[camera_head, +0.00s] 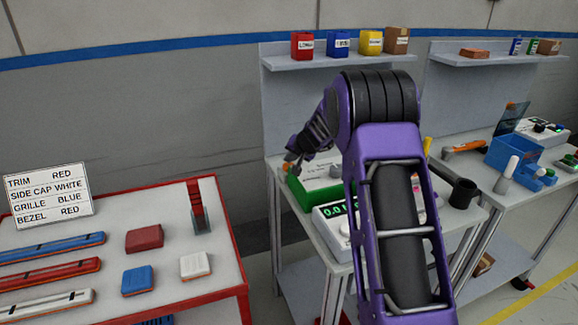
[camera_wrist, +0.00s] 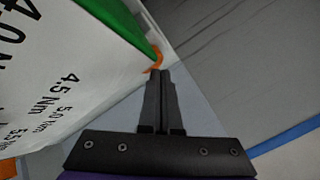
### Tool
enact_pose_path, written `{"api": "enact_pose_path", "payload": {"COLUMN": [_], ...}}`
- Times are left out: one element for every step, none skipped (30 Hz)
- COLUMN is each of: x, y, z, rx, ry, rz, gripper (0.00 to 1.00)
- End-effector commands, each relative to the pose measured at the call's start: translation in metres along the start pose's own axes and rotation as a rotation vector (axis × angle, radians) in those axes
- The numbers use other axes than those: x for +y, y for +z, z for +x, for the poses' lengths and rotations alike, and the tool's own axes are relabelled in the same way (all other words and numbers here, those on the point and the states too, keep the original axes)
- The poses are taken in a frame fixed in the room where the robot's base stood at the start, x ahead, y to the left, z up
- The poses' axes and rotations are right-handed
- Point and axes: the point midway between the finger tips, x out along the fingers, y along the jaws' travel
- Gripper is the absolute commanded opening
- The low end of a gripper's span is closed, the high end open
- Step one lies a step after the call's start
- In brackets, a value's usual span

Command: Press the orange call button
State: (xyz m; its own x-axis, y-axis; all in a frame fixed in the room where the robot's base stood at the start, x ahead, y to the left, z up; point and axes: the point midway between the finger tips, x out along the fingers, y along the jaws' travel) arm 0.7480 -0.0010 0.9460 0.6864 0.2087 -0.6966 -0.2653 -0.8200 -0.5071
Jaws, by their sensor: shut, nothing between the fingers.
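In the wrist view my gripper (camera_wrist: 160,76) is shut and empty, its fingertips together. An orange curved piece (camera_wrist: 154,67) sits right at the fingertips, at the green edge of a white panel with torque figures; whether they touch, or whether this piece is the call button, I cannot tell. In the head view my gripper (camera_head: 291,161) is over the left back edge of a green box (camera_head: 304,194) with a white top, on the middle bench. My arm hides part of that bench. I cannot clearly make out the orange call button in the head view.
A tester with a green display (camera_head: 336,211) stands in front of the green box. A red-edged table (camera_head: 215,258) with trim parts stands at left. A shelf (camera_head: 340,61) with small boxes is above the bench.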

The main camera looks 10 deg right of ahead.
Motion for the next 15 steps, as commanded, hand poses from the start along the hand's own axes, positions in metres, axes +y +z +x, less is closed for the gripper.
{"api": "enact_pose_path", "payload": {"x": [0.0005,0.0007,0.0009,0.0011,0.0013,0.0014,0.0016,0.0018,0.0019,0.0021,0.0022,0.0024,0.0026,0.0027,0.0029], "y": [0.0006,0.0007,0.0010,0.0011,0.0013,0.0015,0.0016,0.0017,0.0019,0.0021,0.0022,0.0024,0.0026,0.0028,0.0030], "z": [0.0008,0.0010,0.0013,0.0015,0.0017,0.0020,0.0022,0.0024,0.0027,0.0029,0.0031,0.0034,0.0036,0.0038,0.0041], "rx": [0.000,0.000,0.000,0.000,0.000,0.000,0.000,0.000,0.000,0.000,0.000,0.000,0.000,0.000,0.000], "ry": [0.000,0.000,0.000,0.000,0.000,0.000,0.000,0.000,0.000,0.000,0.000,0.000,0.000,0.000,0.000], "rz": [0.000,0.000,0.000,0.000,0.000,0.000,0.000,0.000,0.000,0.000,0.000,0.000,0.000,0.000,0.000], "gripper": [0.00,0.00,0.00,0.00,0.00,0.00,0.00,0.00,0.00,0.00,0.00,0.00,0.00,0.00,0.00]}}
